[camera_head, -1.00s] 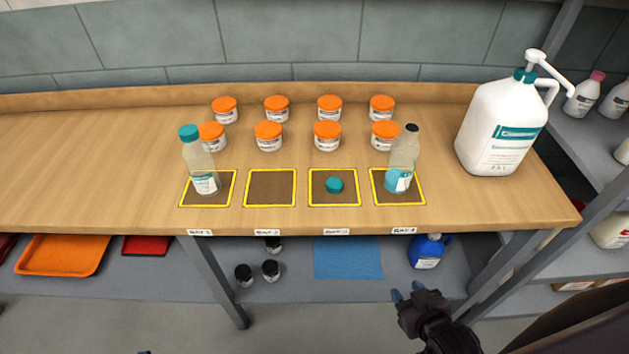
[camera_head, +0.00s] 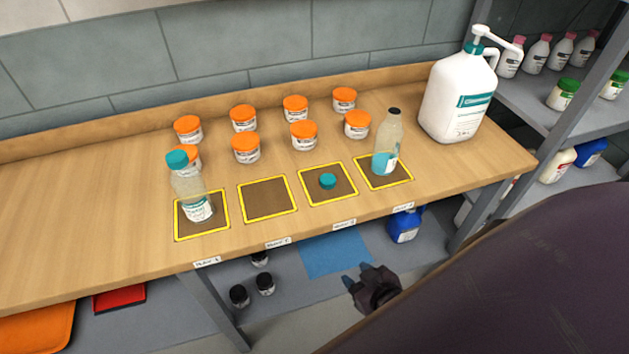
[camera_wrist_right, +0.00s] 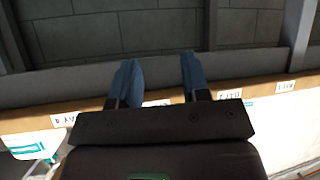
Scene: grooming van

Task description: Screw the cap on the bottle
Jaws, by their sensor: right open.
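A teal cap (camera_head: 327,181) lies on the third yellow-framed pad. A clear bottle (camera_head: 387,150) with blue liquid stands upright on the rightmost pad; its top is dark, and I cannot tell whether that is a cap or an open mouth. Another clear bottle (camera_head: 193,193) with a teal cap on it stands on the leftmost pad. My right gripper (camera_head: 357,275) is open and empty, in front of the bench and apart from the cap and bottles. Its blue fingers also show spread in the right wrist view (camera_wrist_right: 158,65). My left gripper is out of view.
The second pad (camera_head: 267,195) is empty. Several orange-lidded jars (camera_head: 303,134) stand behind the pads. A large white pump bottle (camera_head: 458,98) stands at the bench's right end. A shelf rack (camera_head: 575,125) is at the right. The bench's left part is clear.

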